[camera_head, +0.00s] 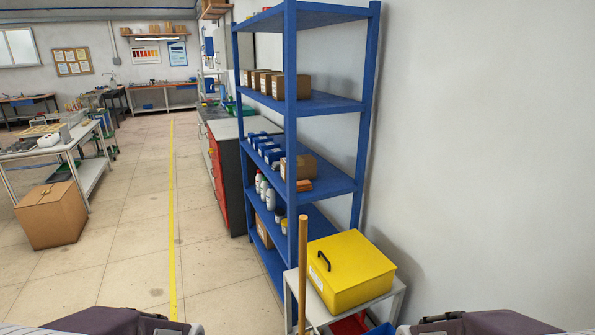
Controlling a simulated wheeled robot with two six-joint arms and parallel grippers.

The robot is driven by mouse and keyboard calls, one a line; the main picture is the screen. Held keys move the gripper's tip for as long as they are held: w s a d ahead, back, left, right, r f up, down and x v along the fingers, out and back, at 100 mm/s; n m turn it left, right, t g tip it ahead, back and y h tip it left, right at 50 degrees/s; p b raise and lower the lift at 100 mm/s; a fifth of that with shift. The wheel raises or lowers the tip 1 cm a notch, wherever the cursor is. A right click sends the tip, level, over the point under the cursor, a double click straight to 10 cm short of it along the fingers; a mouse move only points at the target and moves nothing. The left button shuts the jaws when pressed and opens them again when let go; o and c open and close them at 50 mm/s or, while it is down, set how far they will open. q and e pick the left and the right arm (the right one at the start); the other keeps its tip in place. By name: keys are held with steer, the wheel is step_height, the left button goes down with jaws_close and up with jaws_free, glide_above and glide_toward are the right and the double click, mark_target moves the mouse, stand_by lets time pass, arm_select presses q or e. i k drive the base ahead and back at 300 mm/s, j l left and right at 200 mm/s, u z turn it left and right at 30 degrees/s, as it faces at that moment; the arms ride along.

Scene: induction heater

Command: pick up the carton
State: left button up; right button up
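A large closed brown cardboard carton (50,217) stands on the floor at the left, beside and partly in front of a workbench. Its top flaps are shut. Smaller brown boxes (262,83) sit in a row on an upper shelf of the blue rack. Parts of my two arms show at the bottom edge, left and right. Neither gripper's fingers are in view, and nothing is seen in contact with the carton.
A workbench (85,140) stands behind the carton. A yellow line (173,215) runs along the open tiled floor. The blue rack (330,105), a yellow box (350,275) on a stand and an upright wooden pole (303,262) occupy the right, near the wall.

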mark_target(306, 164)
steer(key=u, duration=1.05)
steer(key=i, duration=2.85)
steer(key=i+z, duration=0.1)
steer(key=i, duration=0.45)
steer(key=i+j+z, duration=0.1)
steer(key=i, duration=0.45)
steer(key=i+j, duration=0.15)
steer(key=i, duration=0.45)
steer(key=z, duration=3.5)
